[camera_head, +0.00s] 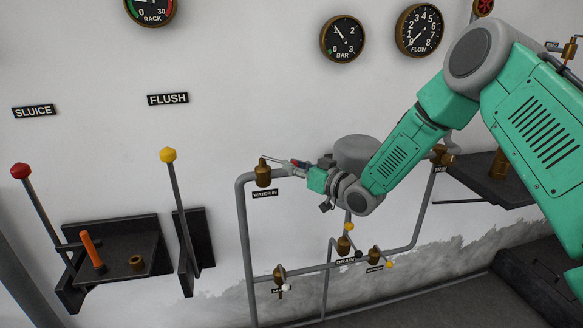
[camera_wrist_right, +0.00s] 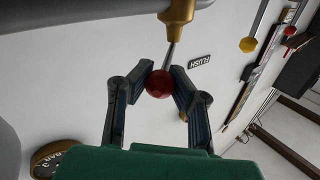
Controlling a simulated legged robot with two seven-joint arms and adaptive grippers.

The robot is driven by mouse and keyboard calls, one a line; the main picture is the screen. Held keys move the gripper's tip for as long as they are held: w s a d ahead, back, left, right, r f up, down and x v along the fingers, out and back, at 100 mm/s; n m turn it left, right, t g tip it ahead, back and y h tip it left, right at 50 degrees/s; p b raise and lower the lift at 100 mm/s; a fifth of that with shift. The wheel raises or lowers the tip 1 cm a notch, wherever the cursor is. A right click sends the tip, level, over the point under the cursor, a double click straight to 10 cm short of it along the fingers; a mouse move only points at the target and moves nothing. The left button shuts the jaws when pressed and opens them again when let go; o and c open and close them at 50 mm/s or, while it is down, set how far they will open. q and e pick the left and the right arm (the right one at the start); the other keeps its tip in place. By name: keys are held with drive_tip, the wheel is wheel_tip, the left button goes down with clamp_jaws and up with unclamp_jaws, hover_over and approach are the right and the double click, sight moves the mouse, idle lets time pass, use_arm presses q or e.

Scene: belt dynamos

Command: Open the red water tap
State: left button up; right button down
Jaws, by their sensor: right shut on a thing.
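The red water tap is a brass valve (camera_head: 263,173) on the grey pipe above the WATER IN label (camera_head: 265,194). In the right wrist view its brass body (camera_wrist_right: 177,12) is at the top, with a thin metal lever (camera_wrist_right: 169,55) that ends in a red ball knob (camera_wrist_right: 159,84). My right gripper (camera_head: 298,165) reaches in from the right, beside the valve. In the right wrist view its fingertips (camera_wrist_right: 163,82) are on both sides of the red knob, closed on it. My left gripper is in neither view.
Other small valves sit on the pipes below, at the DRAIN label (camera_head: 345,261) and beside it. A yellow-knobbed FLUSH lever (camera_head: 168,156) and a red-knobbed SLUICE lever (camera_head: 20,171) stand at left. Gauges labelled BAR (camera_head: 342,39) and FLOW (camera_head: 419,30) hang above.

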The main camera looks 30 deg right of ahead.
drive_tip(key=shift+d+r, duration=0.1)
drive_tip(key=shift+d, duration=0.05)
drive_tip(key=c, duration=1.3)
unclamp_jaws()
drive_tip(key=shift+c, duration=0.2)
drive_tip(key=shift+d, duration=0.1)
drive_tip(key=shift+s, duration=0.15)
drive_tip(key=v, duration=1.1)
drive_tip(key=shift+s+d, duration=0.2)
drive_tip(key=shift+s, duration=0.1)
